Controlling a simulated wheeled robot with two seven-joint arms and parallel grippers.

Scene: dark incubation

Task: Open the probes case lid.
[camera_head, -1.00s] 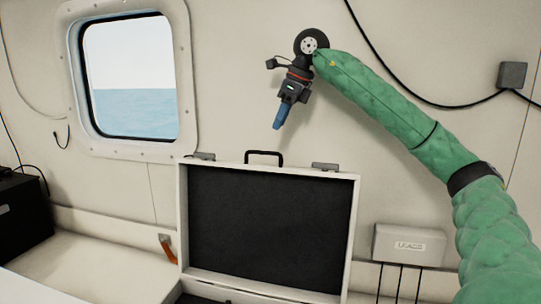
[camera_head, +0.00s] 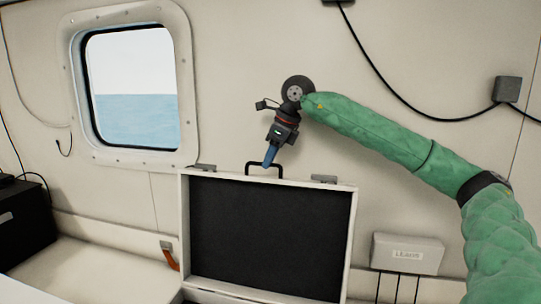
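The probes case lid (camera_head: 354,235) stands raised, about upright, with its dark lining facing me. It has a white rim, two metal latches and a black handle (camera_head: 249,170) on its top edge. The lower part of the case is mostly cut off by the bottom of the view. My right gripper (camera_head: 269,156), with blue fingers, points down just above the lid's top edge by the handle. The fingers look close together, and I cannot tell if they touch the handle. My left gripper is not in view.
A window (camera_head: 133,88) is in the wall at left. A black box (camera_head: 24,222) sits at far left on a white surface (camera_head: 95,268). A labelled white box (camera_head: 407,254) with cables is on the wall right of the lid. An orange-handled item (camera_head: 169,256) is left of the lid.

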